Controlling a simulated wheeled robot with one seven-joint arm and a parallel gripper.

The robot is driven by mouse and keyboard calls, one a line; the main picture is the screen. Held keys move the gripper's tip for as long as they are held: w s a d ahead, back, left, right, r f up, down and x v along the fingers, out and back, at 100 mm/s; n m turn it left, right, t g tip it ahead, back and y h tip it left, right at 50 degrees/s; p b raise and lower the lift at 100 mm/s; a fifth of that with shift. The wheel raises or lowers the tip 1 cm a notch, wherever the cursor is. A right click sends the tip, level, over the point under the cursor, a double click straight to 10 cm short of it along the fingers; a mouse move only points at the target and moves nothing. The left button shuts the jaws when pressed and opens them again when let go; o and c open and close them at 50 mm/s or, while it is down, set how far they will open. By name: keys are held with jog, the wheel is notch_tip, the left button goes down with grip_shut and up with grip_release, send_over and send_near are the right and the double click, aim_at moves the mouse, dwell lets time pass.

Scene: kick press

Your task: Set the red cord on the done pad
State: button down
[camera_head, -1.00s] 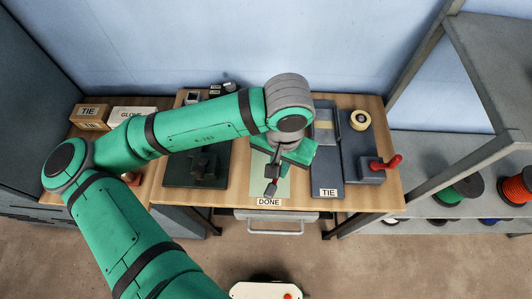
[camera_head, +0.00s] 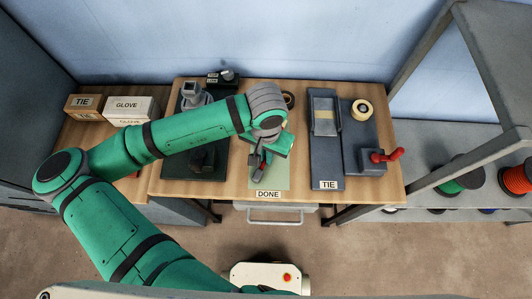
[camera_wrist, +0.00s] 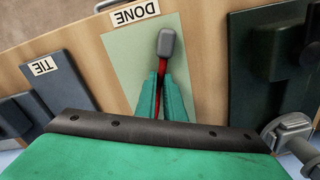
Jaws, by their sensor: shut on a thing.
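The red cord (camera_wrist: 162,68) shows in the wrist view between the green fingers of my gripper (camera_wrist: 163,78). My gripper is shut on it. A grey block-like end (camera_wrist: 167,42) sticks out past the fingertips. The light green done pad (camera_wrist: 125,62) lies behind the cord and fingers, with its DONE label at its edge. In the head view my gripper (camera_head: 264,150) is over the done pad (camera_head: 281,180), and the grey end is above its left part. I cannot tell whether the cord touches the pad. Much of the cord is hidden by the fingers.
A dark press-like fixture (camera_head: 207,162) stands left of the pad. A grey TIE board (camera_head: 325,165) and a grey device with a red lever (camera_head: 385,156) are to the right. TIE and GLOVE boxes (camera_head: 130,108) sit at the back left. Shelves with spools (camera_head: 515,180) stand right.

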jog(key=shift+f, duration=0.1)
jog(key=c, duration=1.9)
grip_release()
jog(key=shift+o, duration=0.2)
notch_tip(320, 180, up, 12)
